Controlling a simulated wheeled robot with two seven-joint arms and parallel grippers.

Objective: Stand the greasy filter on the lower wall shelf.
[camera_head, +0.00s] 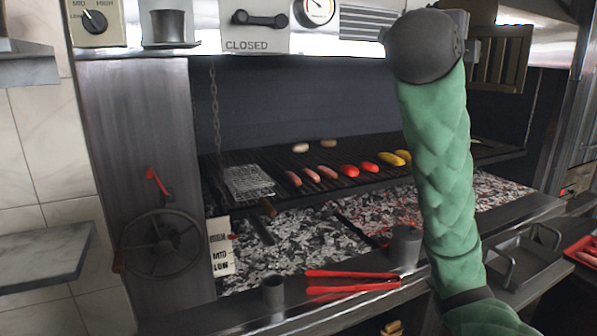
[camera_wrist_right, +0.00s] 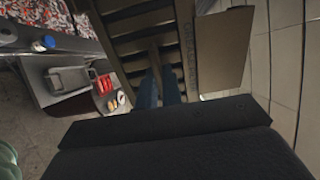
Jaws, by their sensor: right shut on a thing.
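The greasy filter (camera_head: 500,58) is a brown slatted panel at the top right of the head view, up at the hood. It also fills the upper middle of the right wrist view (camera_wrist_right: 125,22). My right gripper (camera_wrist_right: 158,78) is shut on the filter's edge. In the head view its jaws are mostly hidden behind my dark wrist and green-sleeved arm. The lower wall shelf (camera_head: 40,255) is a grey slab on the tiled wall at the far left, and its visible top looks bare. My left gripper is not in view.
An upper shelf (camera_head: 25,65) is above it. The grill grate (camera_head: 340,165) holds sausages and vegetables over glowing coals. Red tongs (camera_head: 350,285) and metal cups lie along the front ledge. A crank wheel (camera_head: 160,245) stands between grill and shelf. A grey tray (camera_head: 525,258) is at right.

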